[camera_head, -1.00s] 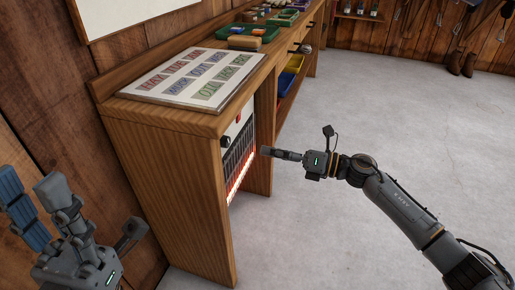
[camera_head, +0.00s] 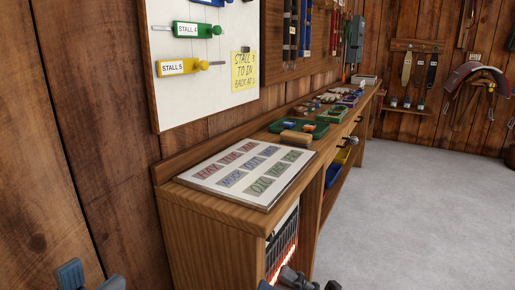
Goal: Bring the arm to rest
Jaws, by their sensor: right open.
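My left gripper (camera_head: 91,278) shows only as two fingertips at the bottom left edge. They stand apart with nothing seen between them; one looks bluish. My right gripper (camera_head: 290,278) shows only in part at the bottom edge, in front of the lower end of the wooden bench. It is open, and I see nothing held in it. The rest of both arms is below the picture.
The wooden bench (camera_head: 215,240) runs along the wall, with a lettered board (camera_head: 240,203), a brown block (camera_head: 296,137) and green trays (camera_head: 330,127) on it. A glowing heater (camera_head: 283,245) stands under it. Grey floor (camera_head: 420,220) is clear at right.

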